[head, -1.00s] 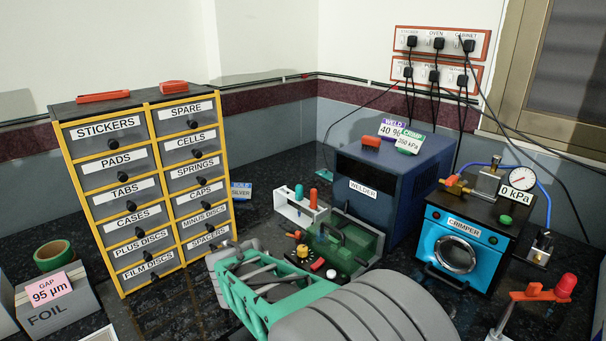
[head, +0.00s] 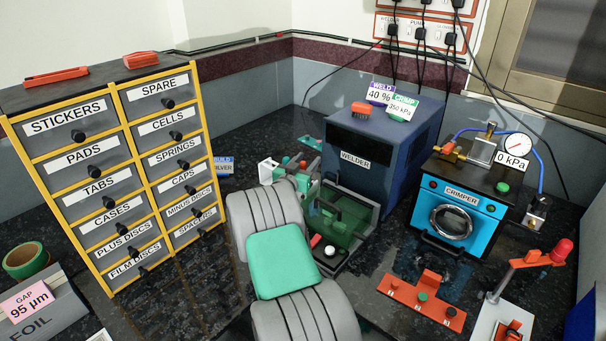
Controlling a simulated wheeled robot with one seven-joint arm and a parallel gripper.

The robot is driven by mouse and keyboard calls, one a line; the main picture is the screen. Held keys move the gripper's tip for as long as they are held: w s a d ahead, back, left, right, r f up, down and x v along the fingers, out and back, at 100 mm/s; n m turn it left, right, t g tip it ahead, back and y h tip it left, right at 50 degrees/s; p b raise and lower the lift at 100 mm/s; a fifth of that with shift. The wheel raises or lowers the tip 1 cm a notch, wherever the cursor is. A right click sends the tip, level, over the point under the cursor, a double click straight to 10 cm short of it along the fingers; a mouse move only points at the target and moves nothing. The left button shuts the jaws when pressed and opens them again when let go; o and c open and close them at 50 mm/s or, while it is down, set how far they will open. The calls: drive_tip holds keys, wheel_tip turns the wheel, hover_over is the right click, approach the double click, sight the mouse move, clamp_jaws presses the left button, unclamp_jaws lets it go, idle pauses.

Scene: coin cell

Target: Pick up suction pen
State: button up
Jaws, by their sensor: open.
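A small white rack (head: 268,171) stands on the dark counter left of the welder. Small teal and red upright pieces show at it, and I cannot tell which is the suction pen. My grey arm with its green cover rises from the bottom middle and hides the rack's front and lower part.
A green-walled tray (head: 345,222) sits right of my arm, before the blue welder (head: 362,178). The crimper (head: 459,212), an orange-red plate (head: 425,298) and a red-topped lever stand (head: 535,262) are at right.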

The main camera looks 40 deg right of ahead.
clamp_jaws()
idle(0.5)
